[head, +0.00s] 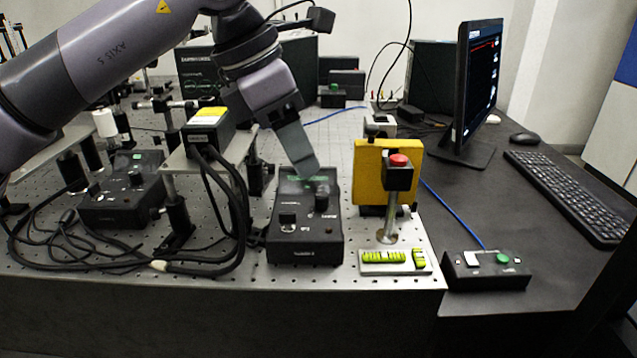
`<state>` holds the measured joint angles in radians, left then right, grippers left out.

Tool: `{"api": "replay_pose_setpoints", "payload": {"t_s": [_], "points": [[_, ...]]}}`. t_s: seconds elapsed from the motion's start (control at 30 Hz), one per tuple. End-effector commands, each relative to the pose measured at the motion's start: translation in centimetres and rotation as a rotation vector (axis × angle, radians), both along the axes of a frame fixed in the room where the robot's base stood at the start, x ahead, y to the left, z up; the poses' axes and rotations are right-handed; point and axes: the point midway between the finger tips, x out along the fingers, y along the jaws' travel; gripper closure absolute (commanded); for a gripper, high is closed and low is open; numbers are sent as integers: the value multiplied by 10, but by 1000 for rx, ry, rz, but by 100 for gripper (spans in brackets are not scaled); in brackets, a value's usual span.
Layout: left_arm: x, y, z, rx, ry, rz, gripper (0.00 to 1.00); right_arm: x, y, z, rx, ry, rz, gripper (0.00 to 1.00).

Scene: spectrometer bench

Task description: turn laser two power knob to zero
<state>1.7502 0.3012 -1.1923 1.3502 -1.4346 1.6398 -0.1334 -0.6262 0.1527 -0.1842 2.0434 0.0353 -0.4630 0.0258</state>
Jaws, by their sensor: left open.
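A black control box (306,246) stands near the front edge of the perforated bench in the head view. It has a small dark knob (288,218) at its left front and another knob (322,192) at its right, close below my gripper. A small green display shows at its far end, partly covered by my gripper. The lettering is too small to read surely. My left gripper (309,177) reaches down over the far part of this box, open, with its fingers overlapping in the picture. Whether it touches the box or knob, I cannot tell. My right gripper is out of view.
A similar black box (123,196) stands at the left among cables. A yellow block (377,172) and a red-button post (398,174) stand just right of the middle box. A box with a green button (487,270), monitor (475,85) and keyboard (572,191) are further right.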

Motion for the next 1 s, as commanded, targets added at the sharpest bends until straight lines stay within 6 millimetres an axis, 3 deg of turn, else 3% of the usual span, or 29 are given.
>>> {"api": "replay_pose_setpoints", "payload": {"t_s": [0.4, 0.77, 0.9, 1.0], "points": [[6, -22, -55, -2, 4, -3, 55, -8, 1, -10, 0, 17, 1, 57], [7, -25, -61, -4, 2, -2, 55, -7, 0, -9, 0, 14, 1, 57], [7, -25, -61, -4, 2, -2, 97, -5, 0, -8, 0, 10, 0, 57], [7, -25, -61, -4, 2, -2, 100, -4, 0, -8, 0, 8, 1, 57]]}}
